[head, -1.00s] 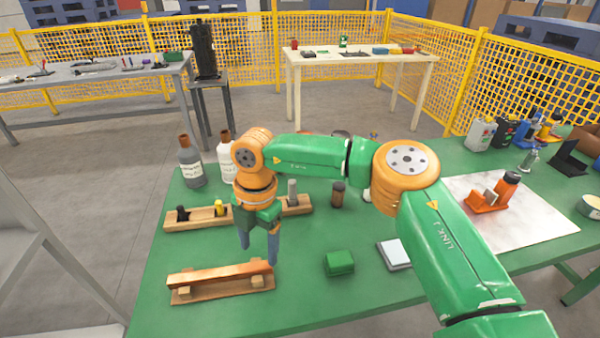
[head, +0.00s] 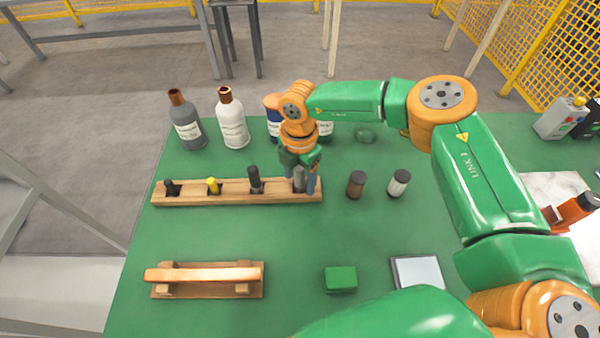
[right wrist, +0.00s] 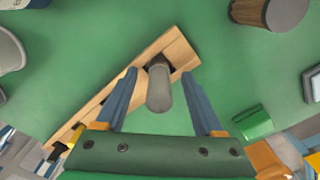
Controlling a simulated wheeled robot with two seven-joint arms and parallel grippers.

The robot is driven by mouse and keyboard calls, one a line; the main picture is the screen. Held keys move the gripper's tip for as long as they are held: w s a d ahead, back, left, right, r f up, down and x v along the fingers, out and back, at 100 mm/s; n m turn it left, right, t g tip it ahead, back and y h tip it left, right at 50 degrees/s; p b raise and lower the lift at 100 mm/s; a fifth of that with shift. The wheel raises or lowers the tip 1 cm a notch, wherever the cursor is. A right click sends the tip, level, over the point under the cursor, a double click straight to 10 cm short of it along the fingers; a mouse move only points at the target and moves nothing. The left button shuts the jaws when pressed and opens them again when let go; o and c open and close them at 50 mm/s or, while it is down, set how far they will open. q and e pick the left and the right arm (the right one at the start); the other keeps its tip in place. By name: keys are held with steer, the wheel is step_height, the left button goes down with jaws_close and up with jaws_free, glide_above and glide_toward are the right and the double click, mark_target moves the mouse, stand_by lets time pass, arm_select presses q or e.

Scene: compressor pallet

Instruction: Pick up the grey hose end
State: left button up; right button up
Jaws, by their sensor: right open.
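The grey hose end (head: 299,180) stands upright at the right end of a long wooden rack (head: 232,198), partly hidden by my right gripper. My right gripper (head: 302,176) is open above that end of the rack, its fingers pointing down. In the right wrist view the grey hose end (right wrist: 159,90) shows between the two spread fingers, with a gap on each side. The rack (right wrist: 175,48) lies beneath it. My left gripper is not in view.
The rack also holds a black end (head: 171,187), a yellow one (head: 213,186) and a dark one (head: 254,178). Bottles (head: 232,125) stand behind. Two small capped jars (head: 356,184) stand to the right. A copper bar (head: 204,274) and a green block (head: 341,279) lie in front.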

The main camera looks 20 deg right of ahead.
steer(key=shift+w+d+f, duration=0.1)
steer(key=shift+w+f, duration=0.05)
steer(key=shift+f, duration=0.1)
steer(key=shift+r, duration=0.1)
jaws_close()
steer(key=shift+r, duration=0.1)
